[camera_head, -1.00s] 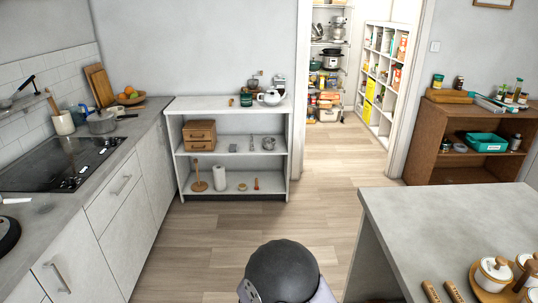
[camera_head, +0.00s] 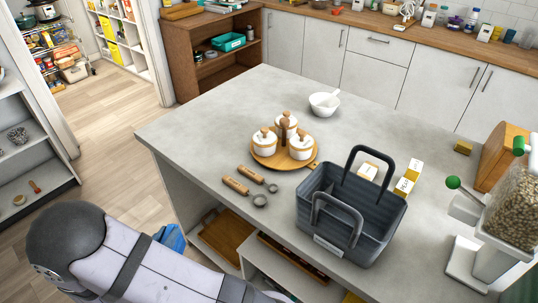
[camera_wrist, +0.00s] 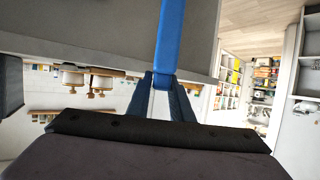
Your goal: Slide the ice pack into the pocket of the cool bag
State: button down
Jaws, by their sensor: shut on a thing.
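My gripper (camera_wrist: 166,88) is shut on a blue ice pack (camera_wrist: 170,38) in the wrist view, which shows it as a narrow strip. In the head view my arm hides the gripper. A blue piece (camera_head: 172,238) shows past my arm, beside the island; it looks like the same pack. The cool bag (camera_head: 331,243) is dark grey, open-topped and upright on the island, with two raised loop handles and a pale label on its front. The pack is apart from it, to its left. I cannot make out the pocket clearly.
Behind and left of the bag are a wooden tray (camera_head: 272,161) with lidded jars, two wooden-handled tools (camera_head: 236,186) and a white bowl (camera_head: 323,104). Small boxes (camera_head: 408,180) stand behind the bag. A grain dispenser (camera_head: 510,215) is at right. The island's left end is clear.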

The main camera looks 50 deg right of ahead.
jog(key=w+d+r+m+g+h+p, duration=0.15)
jog(key=w+d+r+p, duration=0.25)
jog(key=d+r, duration=1.05)
jog(key=s+d+r+m+g, duration=0.2)
jog(key=d+r+g, duration=0.1)
jog(key=d, duration=1.2)
jog(key=s+d+r+m+g, duration=0.1)
jog(key=s+d+r, duration=0.1)
jog(key=s+d, duration=0.45)
jog(key=s+d+r+m+g, duration=0.1)
jog(key=s+d+r, duration=0.2)
jog(key=d, duration=0.6)
jog(key=s+d+f+m+b, duration=0.1)
jog(key=s+d, duration=0.9)
jog(key=s, duration=0.2)
jog(key=shift+s+f+g+h+b, duration=0.3)
jog(key=shift+f+g+h, duration=0.05)
jog(key=shift+h, duration=0.1)
jog(key=shift+w, duration=0.1)
